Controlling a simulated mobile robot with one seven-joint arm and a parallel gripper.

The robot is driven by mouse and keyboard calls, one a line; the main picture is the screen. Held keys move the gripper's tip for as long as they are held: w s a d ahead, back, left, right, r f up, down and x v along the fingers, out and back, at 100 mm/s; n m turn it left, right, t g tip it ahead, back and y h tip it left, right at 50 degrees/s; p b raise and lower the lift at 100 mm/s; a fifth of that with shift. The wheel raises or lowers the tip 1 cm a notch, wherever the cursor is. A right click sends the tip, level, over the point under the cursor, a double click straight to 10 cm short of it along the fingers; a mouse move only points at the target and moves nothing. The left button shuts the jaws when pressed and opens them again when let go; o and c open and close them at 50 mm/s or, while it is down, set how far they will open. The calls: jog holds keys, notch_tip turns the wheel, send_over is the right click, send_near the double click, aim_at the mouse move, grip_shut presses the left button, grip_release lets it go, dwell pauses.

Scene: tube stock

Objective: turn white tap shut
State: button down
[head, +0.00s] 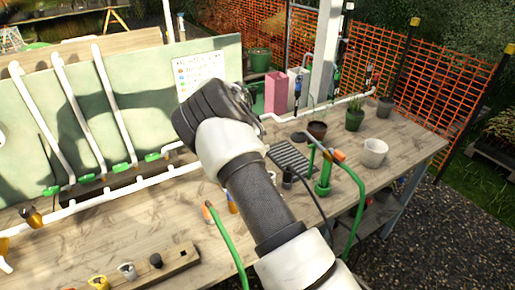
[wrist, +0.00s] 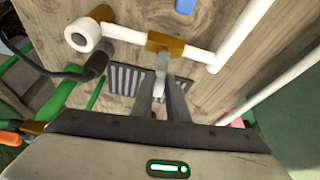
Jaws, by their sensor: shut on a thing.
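My gripper (wrist: 161,84) has its two dark fingers closed on the pale lever of the white tap (wrist: 161,61) in the wrist view. The lever stands out from a brass-coloured body (wrist: 165,43) on a white pipe (wrist: 195,53). The fingers hide part of the lever, so its exact turn is hard to read. In the head view my arm and wrist cover the tap and the fingertips.
In the head view a wooden bench (head: 400,150) carries a black grate (head: 292,158), a green hand pump (head: 324,178), a white pot (head: 374,152) and plant pots. Green-handled taps (head: 120,168) sit at left. A green hose (head: 230,245) curves beside my arm.

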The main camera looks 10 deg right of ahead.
jog(key=shift+s+m+g, duration=0.1)
jog(key=shift+m+g, duration=0.2)
jog(key=shift+m, duration=0.3)
jog(key=c, duration=1.7)
grip_release()
jog(key=v, duration=1.7)
jog(key=shift+a+r+b, duration=0.1)
jog(key=shift+r+b, duration=0.1)
jog(key=shift+b, duration=0.2)
jog(key=shift+s, duration=0.1)
